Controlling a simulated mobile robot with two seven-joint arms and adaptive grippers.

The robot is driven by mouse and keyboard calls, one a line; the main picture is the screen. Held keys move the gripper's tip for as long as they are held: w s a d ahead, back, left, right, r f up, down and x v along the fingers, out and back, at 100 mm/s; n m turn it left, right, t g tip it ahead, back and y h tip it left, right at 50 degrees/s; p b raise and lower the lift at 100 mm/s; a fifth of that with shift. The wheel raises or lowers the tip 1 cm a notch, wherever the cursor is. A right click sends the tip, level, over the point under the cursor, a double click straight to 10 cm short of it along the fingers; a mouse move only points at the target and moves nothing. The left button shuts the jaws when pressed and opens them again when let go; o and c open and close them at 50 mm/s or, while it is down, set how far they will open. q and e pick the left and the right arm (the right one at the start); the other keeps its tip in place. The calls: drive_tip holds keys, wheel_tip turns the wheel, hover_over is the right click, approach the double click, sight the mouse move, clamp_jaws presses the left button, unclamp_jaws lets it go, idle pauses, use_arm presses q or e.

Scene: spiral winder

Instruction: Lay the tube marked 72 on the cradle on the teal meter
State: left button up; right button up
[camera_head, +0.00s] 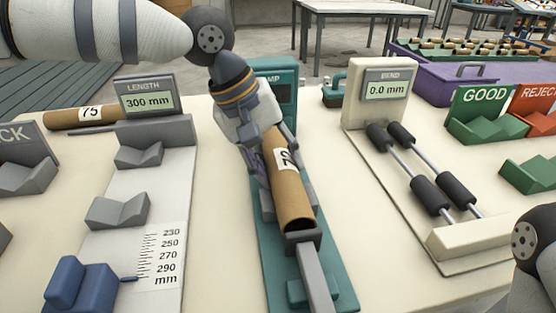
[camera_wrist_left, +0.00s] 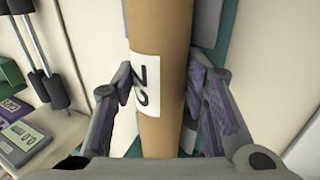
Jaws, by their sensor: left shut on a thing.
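The brown cardboard tube (camera_head: 291,205) with a white label, which reads as 72 where it shows, lies lengthwise over the teal meter (camera_head: 335,262). My left gripper (camera_head: 283,178) is shut on the tube, with one finger on each side. In the left wrist view the tube (camera_wrist_left: 162,35) runs between the fingers (camera_wrist_left: 160,78), its label facing the camera. The tube's near end is at the grey block (camera_head: 303,236) of the meter. The cradle under the tube is mostly hidden, so I cannot tell whether the tube rests on it. My right gripper is out of view.
The length gauge (camera_head: 150,180), reading 300 mm, stands left, with a tube marked 75 (camera_head: 85,116) behind it. The bend gauge (camera_head: 378,100), reading 0.0 mm, stands right with black rollers. Green GOOD (camera_head: 485,108) and red REJECT (camera_head: 534,102) stands are farther right.

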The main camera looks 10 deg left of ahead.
use_arm(q)
drive_tip(key=shift+f, duration=0.15)
drive_tip(key=o, duration=1.3)
drive_tip(key=p+v, duration=0.1)
drive_tip(key=v, duration=1.1)
drive_tip(key=shift+r, duration=0.3)
